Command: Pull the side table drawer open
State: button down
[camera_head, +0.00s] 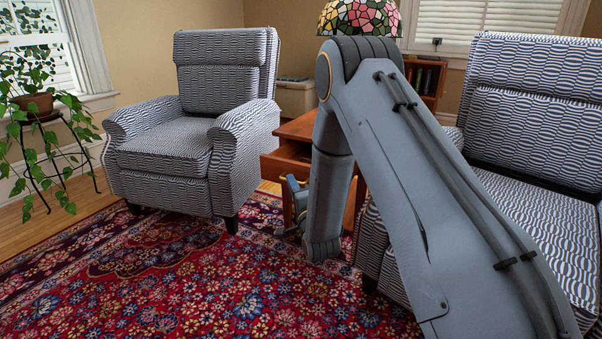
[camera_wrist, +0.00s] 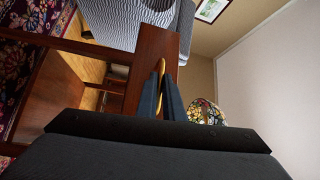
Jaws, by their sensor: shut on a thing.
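The wooden side table (camera_head: 302,125) stands between two armchairs in the head view, partly hidden behind my arm. Its drawer (camera_head: 283,168) stands partly out, with a dark gap showing behind the top of its front. In the wrist view the reddish-brown drawer front (camera_wrist: 154,45) runs up the middle of the picture, turned on its side. My gripper (camera_wrist: 161,72) is shut on the drawer's brass handle (camera_wrist: 161,80), with one dark finger on each side of it. In the head view my gripper (camera_head: 293,187) is at the drawer front, partly hidden by my forearm.
A patterned armchair (camera_head: 195,145) stands left of the table and another (camera_head: 535,120) to the right, close to my arm. A stained-glass lamp (camera_head: 359,18) shows above the table. A potted plant (camera_head: 38,105) stands far left. The red rug (camera_head: 190,285) in front is clear.

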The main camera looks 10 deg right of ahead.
jog(key=shift+s+a+p, duration=0.3)
jog(key=shift+s+a, duration=0.2)
jog(key=shift+s, duration=0.35)
jog(key=shift+f, duration=0.1)
jog(key=c, duration=1.9)
grip_release()
jog(key=shift+s, duration=0.1)
jog(key=r+p+v, duration=0.1)
jog(key=p+v, duration=0.1)
jog(key=v, duration=0.5)
jog(key=shift+s+f, duration=0.3)
jog(key=shift+f, duration=0.2)
jog(key=shift+a, duration=0.1)
